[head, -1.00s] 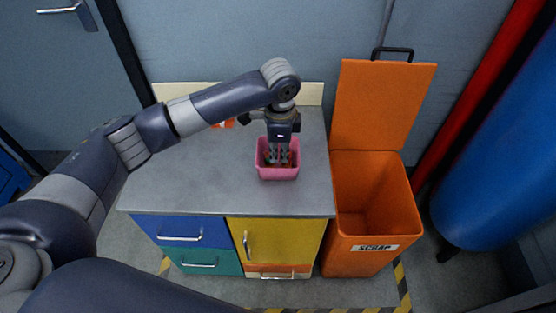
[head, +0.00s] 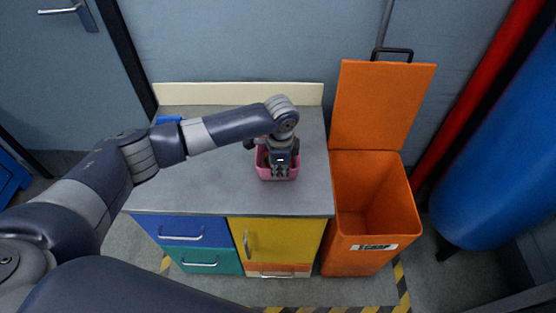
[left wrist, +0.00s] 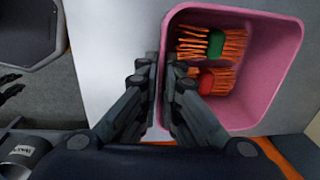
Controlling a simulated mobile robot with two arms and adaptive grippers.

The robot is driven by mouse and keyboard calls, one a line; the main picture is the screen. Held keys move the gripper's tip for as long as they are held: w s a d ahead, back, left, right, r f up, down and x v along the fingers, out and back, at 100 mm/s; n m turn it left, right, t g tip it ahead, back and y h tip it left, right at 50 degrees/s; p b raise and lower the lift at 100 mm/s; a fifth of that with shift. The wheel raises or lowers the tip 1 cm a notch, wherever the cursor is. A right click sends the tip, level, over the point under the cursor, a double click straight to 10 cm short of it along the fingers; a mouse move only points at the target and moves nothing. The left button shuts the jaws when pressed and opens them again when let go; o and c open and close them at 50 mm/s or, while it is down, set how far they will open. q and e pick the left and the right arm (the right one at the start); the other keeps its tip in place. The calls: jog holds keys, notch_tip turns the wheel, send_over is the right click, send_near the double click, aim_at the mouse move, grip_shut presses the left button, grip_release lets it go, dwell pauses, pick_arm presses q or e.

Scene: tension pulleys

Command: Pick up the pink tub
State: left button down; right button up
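The pink tub (head: 289,176) stands upright on the grey worktop, near its right side. The left wrist view looks down into the tub (left wrist: 268,84). Inside lie pieces with orange bristles, one with a green middle (left wrist: 216,43) and one with a red middle (left wrist: 206,83). My left gripper (head: 280,172) points down at the tub. In the wrist view its two fingers (left wrist: 162,75) are close together on either side of one tub wall, pinching it. Dark finger-like shapes at the wrist view's left edge may be my right gripper (left wrist: 10,87); its state is unclear.
The worktop (head: 215,190) sits on a cabinet with coloured drawers and a yellow door (head: 262,240). An open orange scrap bin (head: 345,225) stands to its right. A blue object (head: 168,120) shows behind my left arm. The worktop left of the tub is clear.

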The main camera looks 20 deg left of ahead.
dwell(0.4)
pick_arm(q)
jog(key=shift+r, duration=1.7)
jog(key=shift+s+d+r, duration=0.1)
jog(key=shift+s, duration=0.1)
jog(key=s+d, duration=0.1)
jog(key=s, duration=0.6)
jog(key=s+d+r+b, duration=0.1)
jog(key=s+d, duration=0.1)
jog(key=s, duration=0.6)
jog(key=shift+d+r, duration=0.25)
